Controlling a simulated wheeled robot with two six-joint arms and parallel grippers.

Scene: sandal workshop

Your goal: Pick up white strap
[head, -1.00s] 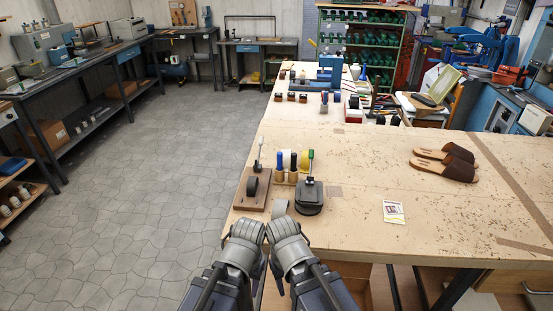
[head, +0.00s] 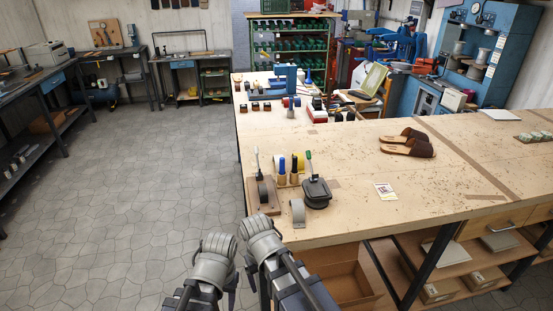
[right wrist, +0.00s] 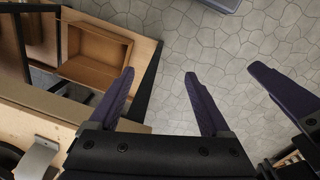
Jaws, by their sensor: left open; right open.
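I cannot make out a clear white strap in either view. A pale grey curved piece (head: 298,212) stands near the table's front left corner; I cannot tell whether it is a strap. It also shows at the lower left in the right wrist view (right wrist: 38,156). My left gripper (head: 231,292) hangs low before the table's front left corner, its fingers mostly hidden by the arm. My right gripper (right wrist: 159,74) is open and empty in the right wrist view, above the floor beside the table. One finger of the left gripper shows at the right there.
An open box (head: 340,282) lies under the table. The floor at left is clear.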

